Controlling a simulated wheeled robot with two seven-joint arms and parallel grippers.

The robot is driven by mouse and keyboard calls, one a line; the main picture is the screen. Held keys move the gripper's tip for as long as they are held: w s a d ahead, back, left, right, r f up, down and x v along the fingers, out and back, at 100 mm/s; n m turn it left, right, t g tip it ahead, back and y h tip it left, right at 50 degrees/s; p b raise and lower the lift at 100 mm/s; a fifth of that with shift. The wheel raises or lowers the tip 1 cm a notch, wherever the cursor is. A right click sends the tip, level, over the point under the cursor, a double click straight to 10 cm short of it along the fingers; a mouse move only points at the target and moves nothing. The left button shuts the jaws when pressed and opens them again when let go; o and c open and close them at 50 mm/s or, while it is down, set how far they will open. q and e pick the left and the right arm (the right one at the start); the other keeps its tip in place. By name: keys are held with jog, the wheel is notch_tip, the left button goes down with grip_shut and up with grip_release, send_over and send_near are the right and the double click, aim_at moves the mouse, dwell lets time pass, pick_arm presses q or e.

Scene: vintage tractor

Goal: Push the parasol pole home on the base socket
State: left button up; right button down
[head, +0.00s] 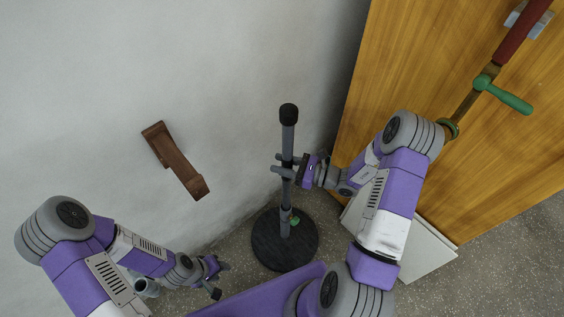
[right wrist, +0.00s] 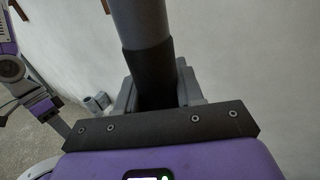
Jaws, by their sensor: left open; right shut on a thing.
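The parasol pole (head: 289,137) is a grey tube with a black cap at its top end. It stands roughly upright over the round dark base (head: 266,245). I cannot tell how deep the pole sits in the socket. My right gripper (head: 284,168) is shut on the pole about midway up. In the right wrist view the grey pole (right wrist: 141,22) with a black sleeve passes between the fingers. My left gripper (head: 219,279) is open and empty, low and left of the base.
A brown wooden bracket (head: 176,160) is on the pale wall left of the pole. An orange wooden door or panel (head: 440,70) with a green-handled rod (head: 503,94) is at the right. A white board (head: 428,245) lies below it. Speckled floor surrounds the base.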

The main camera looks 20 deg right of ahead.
jog(key=shift+f, duration=1.6)
jog(key=c, duration=0.6)
grip_release()
jog(key=shift+c, duration=0.2)
jog(key=shift+f, duration=0.1)
jog(key=shift+d, duration=0.1)
jog(key=p+v, duration=0.2)
jog(key=v, duration=0.5)
jog(key=shift+s, duration=0.15)
jog(key=shift+d, duration=0.1)
